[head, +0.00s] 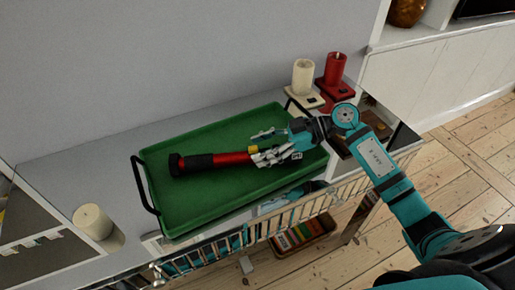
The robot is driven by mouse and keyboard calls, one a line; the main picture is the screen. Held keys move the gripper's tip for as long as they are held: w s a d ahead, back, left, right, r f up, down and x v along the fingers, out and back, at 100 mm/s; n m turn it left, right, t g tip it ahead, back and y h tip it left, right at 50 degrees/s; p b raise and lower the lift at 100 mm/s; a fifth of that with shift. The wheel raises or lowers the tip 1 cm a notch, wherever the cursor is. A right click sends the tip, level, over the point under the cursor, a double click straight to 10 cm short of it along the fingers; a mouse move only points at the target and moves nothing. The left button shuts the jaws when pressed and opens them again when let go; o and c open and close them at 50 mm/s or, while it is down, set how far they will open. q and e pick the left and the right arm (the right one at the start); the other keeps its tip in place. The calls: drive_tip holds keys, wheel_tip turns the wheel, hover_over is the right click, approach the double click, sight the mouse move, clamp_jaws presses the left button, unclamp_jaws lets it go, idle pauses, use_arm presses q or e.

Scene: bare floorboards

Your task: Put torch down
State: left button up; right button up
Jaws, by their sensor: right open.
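A red and black torch (230,158) lies across the green tray (195,205), its dark head toward the tray's left end. My right gripper (262,144) is over the right part of the tray, at the torch's right end. Its fingers are open, apart on either side of that end, which they partly cover. I cannot tell whether a finger still touches the torch. My left gripper is not in the picture.
Another cream candle (92,221) stands left of the tray. Below are a wire rail and a basket (302,237). Bare floorboards lie at right.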

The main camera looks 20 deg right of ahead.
drive_tip(key=v, duration=1)
drive_tip(key=shift+d+r, duration=0.15)
drive_tip(key=shift+d, duration=0.2)
